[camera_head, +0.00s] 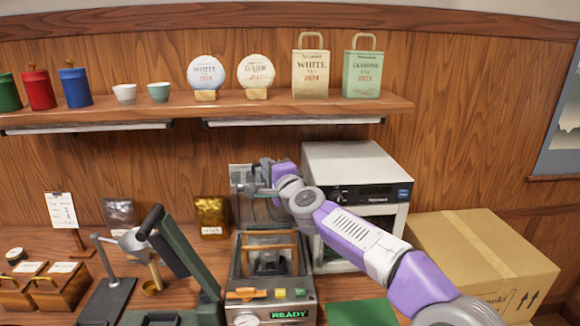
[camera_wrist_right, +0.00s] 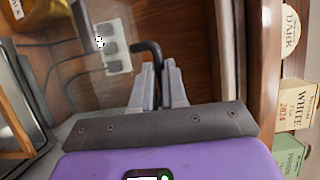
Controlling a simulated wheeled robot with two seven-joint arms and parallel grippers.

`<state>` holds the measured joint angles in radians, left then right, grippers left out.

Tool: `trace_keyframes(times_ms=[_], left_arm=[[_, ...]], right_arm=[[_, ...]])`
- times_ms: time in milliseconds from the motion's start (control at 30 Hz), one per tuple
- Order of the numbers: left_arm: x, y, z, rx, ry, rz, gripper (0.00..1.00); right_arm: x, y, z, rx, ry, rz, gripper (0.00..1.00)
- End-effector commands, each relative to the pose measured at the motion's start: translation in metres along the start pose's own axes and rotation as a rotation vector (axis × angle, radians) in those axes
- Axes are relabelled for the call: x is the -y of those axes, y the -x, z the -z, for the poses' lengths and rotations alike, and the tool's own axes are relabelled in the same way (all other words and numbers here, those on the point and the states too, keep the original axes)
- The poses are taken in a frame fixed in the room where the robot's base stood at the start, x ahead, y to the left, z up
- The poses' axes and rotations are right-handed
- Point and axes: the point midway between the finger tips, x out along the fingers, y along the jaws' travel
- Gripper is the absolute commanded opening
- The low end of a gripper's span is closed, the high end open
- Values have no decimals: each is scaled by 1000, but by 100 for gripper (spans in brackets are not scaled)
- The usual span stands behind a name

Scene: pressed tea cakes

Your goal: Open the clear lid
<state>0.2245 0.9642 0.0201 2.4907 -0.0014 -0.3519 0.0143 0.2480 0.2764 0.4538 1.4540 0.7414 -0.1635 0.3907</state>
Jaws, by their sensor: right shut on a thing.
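The steaming machine (camera_head: 240,296) with a lit READY display stands on the counter in the middle of the head view. Its clear lid (camera_head: 238,176) stands raised, roughly upright, at the machine's back. My right gripper (camera_head: 252,189) is at the lid, partly hiding it. In the right wrist view my right gripper (camera_wrist_right: 158,84) is shut on a dark bent handle (camera_wrist_right: 150,48) of the lid. The clear pane is hard to make out there. The open chamber shows a wooden frame (camera_head: 268,247) and a metal part inside. My left gripper is not in view.
A white oven-like box (camera_head: 350,160) stands just right and behind. A cardboard box (camera_head: 480,255) is at the right. A dark green lever press (camera_head: 180,255) stands close on the left. A shelf (camera_head: 200,107) with tea packages runs above.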

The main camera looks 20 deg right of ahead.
Motion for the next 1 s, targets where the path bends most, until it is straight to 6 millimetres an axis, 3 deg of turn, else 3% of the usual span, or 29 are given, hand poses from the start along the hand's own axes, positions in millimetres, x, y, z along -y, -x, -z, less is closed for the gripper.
trace_keyframes(times_ms=[33,267,300,367,667,1000], left_arm=[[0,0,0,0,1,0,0],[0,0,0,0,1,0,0],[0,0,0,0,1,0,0],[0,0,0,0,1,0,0],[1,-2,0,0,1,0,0],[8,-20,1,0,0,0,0]], right_arm=[[-7,-2,0,0,-3,-12,0],[-9,-2,1,0,-4,-16,0],[-9,-2,1,-1,-4,-16,15],[-10,-1,2,-2,-4,-17,23],[-7,2,2,-2,-2,-12,23],[-7,46,2,-4,1,-8,23]])
